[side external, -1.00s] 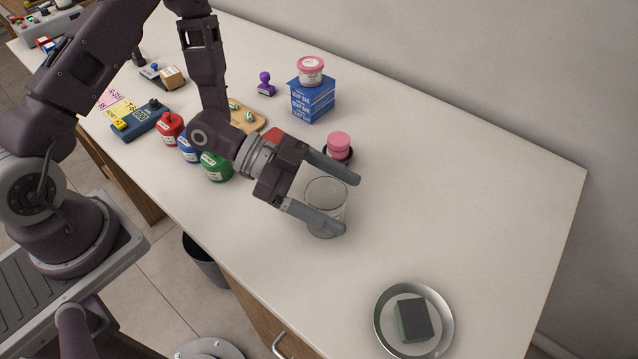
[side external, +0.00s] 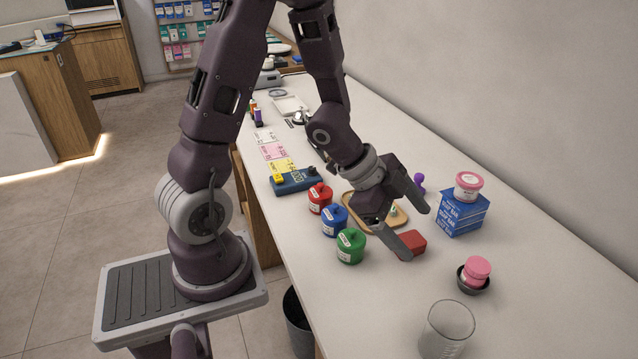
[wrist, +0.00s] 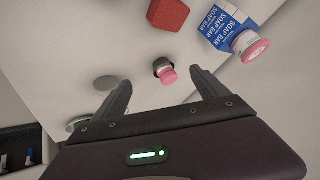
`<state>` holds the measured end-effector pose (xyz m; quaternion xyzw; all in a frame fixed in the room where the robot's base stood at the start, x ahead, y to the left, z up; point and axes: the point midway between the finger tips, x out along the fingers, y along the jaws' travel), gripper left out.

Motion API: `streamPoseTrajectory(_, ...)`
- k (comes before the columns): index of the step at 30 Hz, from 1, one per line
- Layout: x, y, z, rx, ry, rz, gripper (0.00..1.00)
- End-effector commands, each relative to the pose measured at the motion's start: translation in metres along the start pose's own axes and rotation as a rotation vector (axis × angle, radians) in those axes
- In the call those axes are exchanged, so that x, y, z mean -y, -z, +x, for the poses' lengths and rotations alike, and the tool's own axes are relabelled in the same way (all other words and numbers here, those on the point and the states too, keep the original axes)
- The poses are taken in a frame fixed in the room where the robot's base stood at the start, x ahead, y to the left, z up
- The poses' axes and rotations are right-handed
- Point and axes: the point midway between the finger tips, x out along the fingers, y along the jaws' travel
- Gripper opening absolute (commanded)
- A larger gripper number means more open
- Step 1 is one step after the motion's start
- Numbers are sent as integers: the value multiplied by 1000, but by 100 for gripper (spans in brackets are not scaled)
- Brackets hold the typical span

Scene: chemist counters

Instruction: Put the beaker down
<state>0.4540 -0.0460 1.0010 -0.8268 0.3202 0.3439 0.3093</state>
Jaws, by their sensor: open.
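The clear glass beaker (side external: 447,330) stands upright on the counter at the lower right of the side view, with nothing holding it. My gripper (side external: 416,231) is open and empty above the counter, well apart from the beaker, near a red block (side external: 411,245). In the wrist view my gripper's two fingers (wrist: 160,78) are spread with nothing between them. A faint grey oval left of the pink-topped jar there may be the beaker, but I cannot tell.
A pink item sits in a dark bowl (side external: 473,284) beside the beaker. Soap boxes (side external: 461,213) carry a pink tub (side external: 468,186). Red (side external: 320,198), blue (side external: 334,221) and green (side external: 350,246) jars line the near edge, by a wooden board (side external: 365,208).

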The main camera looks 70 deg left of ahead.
Motion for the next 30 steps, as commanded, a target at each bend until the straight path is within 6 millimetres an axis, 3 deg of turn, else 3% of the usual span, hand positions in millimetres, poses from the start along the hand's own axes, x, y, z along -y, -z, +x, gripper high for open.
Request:
streamPoseTrajectory(1,23,2,-25,91,121,-26,84)
streamPoseTrajectory(3,42,1,-70,215,278,-144,84)
streamPoseTrajectory(5,40,2,-114,279,379,-289,84)
streamPoseTrajectory(6,30,3,-140,303,417,-396,84)
streamPoseTrajectory(9,-16,7,-190,305,413,-643,84)
streamPoseTrajectory(12,-64,13,-216,283,330,-804,84)
streamPoseTrajectory(15,-93,17,-228,269,261,-877,84)
streamPoseTrajectory(17,-100,18,-231,267,241,-893,84)
streamPoseTrajectory(30,-101,18,-231,270,239,-895,84)
